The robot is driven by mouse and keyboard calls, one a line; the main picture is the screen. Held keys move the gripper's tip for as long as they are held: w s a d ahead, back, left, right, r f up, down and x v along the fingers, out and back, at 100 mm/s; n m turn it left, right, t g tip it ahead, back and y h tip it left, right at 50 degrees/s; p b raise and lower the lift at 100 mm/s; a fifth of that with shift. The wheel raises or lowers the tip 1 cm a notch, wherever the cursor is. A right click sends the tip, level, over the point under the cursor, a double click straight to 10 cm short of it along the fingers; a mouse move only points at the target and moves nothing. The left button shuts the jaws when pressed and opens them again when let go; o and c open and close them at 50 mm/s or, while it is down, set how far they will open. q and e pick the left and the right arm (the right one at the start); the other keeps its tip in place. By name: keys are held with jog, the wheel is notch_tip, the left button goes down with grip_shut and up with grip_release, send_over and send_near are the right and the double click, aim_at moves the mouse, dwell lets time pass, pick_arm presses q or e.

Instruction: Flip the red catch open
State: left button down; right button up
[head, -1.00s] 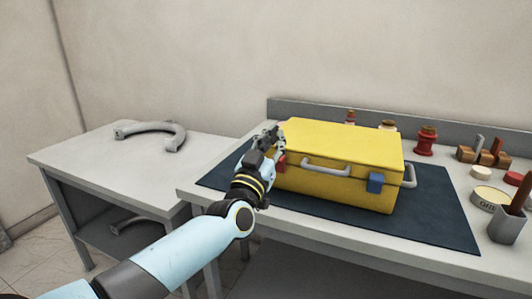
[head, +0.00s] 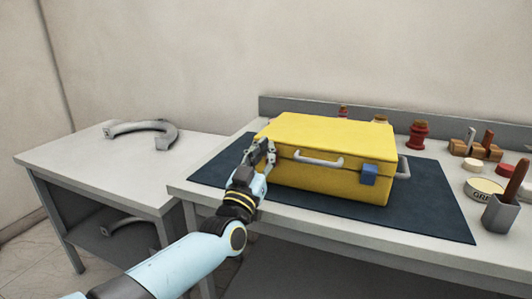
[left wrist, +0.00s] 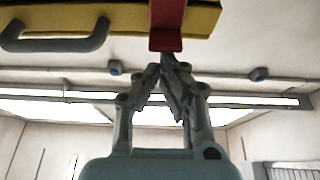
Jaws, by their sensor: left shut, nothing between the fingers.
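The yellow case (head: 325,185) stands closed on a dark mat. The red catch (left wrist: 167,22) shows in the left wrist view, lying against the case's front and hanging down, with its lower end at the tips of my left gripper. In the head view the catch is hidden behind that gripper. My left gripper (head: 268,148) is at the left part of the case's front. In the left wrist view its fingertips (left wrist: 170,58) are together, empty, just under the catch's lower edge; I cannot tell whether they touch it. My right gripper is not in view.
A blue catch (head: 370,174) and a grey handle (head: 319,159) are on the case's front. A grey curved part (head: 150,130) lies on the left table.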

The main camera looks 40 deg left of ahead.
pick_arm(q)
jog(key=shift+s+d+f+t+b, duration=0.1)
jog(key=shift+s+f+t+b, duration=0.3)
jog(key=shift+b, duration=0.55)
